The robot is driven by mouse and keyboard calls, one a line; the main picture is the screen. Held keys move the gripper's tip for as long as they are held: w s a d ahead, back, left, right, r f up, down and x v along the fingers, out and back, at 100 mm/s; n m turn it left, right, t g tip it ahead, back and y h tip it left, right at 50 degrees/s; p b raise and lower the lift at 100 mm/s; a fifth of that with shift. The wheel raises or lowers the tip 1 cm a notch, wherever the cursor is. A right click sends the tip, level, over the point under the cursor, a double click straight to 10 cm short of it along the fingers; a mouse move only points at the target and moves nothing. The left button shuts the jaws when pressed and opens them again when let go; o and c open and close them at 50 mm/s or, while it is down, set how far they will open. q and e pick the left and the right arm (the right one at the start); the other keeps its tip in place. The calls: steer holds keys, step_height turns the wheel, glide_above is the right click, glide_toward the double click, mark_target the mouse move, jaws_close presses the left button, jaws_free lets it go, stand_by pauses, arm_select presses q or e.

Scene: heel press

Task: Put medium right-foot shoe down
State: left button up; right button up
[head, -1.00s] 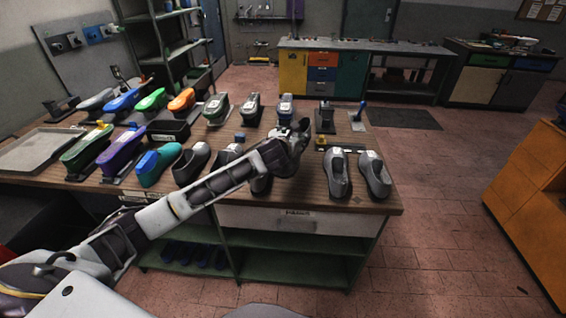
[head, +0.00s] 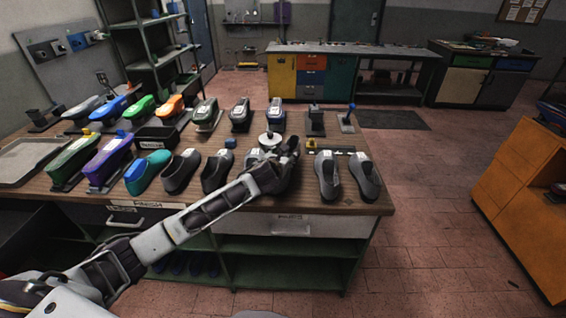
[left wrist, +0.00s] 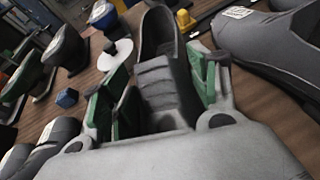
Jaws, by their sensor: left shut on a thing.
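My left gripper (head: 286,165) reaches over the table's front half, between two pairs of grey shoes. In the left wrist view, its green-padded fingers (left wrist: 158,88) are shut on a dark grey shoe (left wrist: 158,38), one finger on each side. The shoe's open collar points away from the gripper. In the head view the gripper largely hides this shoe; I cannot tell whether its sole touches the wood. Its size and foot marking cannot be read. My right gripper is not in view.
Grey shoes (head: 327,176) and (head: 366,178) stand close on the right. A white disc (head: 269,140) and a small blue block (head: 230,142) lie behind. The table's (head: 345,208) front right strip is bare.

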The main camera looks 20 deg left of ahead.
arm_select(q)
steer(key=shift+f, duration=0.95)
steer(key=o, duration=1.7)
steer(key=shift+f, duration=0.15)
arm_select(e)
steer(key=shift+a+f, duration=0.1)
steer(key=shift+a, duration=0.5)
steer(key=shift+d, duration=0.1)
